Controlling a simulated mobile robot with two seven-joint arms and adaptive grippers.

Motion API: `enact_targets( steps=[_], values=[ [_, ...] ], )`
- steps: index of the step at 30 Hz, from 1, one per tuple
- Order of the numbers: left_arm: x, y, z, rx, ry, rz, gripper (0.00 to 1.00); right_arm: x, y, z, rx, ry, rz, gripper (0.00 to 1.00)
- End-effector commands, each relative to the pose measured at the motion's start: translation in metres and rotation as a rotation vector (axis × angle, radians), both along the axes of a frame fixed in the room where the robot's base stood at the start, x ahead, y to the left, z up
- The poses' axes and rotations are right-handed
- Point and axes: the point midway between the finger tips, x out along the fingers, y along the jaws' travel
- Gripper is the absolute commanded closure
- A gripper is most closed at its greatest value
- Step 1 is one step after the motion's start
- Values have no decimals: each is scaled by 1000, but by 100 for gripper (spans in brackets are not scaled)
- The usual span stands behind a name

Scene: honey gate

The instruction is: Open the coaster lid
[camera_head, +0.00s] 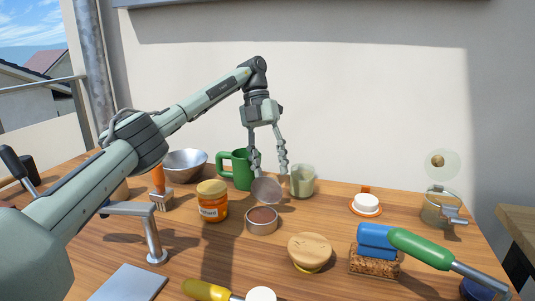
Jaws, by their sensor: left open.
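I cannot tell for sure which thing is the coaster lid. A round grey disc (266,191) stands tilted up just behind a short round tin (261,226) with a brown top surface; whether the two are joined is not clear. A round pale wooden piece (309,249) sits on the table to the right of the tin. My left gripper (269,172) points down with its fingers apart, just above and behind the grey disc. Its fingertips overlap the disc's upper edge in the picture; touching is not clear. My right gripper is not in view.
A honey jar (213,207), a green mug (238,171) and a pale cup (303,181) stand close around the gripper. At right are a glass jar (434,213) with its round lid (442,164) up, and a blue block (377,239). The table (340,220) between is partly clear.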

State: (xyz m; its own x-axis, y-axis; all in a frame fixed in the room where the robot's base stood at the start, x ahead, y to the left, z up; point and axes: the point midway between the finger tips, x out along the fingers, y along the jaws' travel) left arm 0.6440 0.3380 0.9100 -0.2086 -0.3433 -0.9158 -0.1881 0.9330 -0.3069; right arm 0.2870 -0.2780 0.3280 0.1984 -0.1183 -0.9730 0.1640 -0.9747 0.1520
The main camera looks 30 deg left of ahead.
Motion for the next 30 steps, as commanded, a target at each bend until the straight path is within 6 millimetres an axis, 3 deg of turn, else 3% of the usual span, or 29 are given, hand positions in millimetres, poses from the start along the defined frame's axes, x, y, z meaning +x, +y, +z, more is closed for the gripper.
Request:
enact_targets(
  steps=[6,12,30],
  values=[
    [8,12,33,1,-3,4,53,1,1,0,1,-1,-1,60],
    [11,17,46,1,0,1,53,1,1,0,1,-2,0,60],
    [11,19,51,-1,-2,1,53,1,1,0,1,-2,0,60]
  ],
)
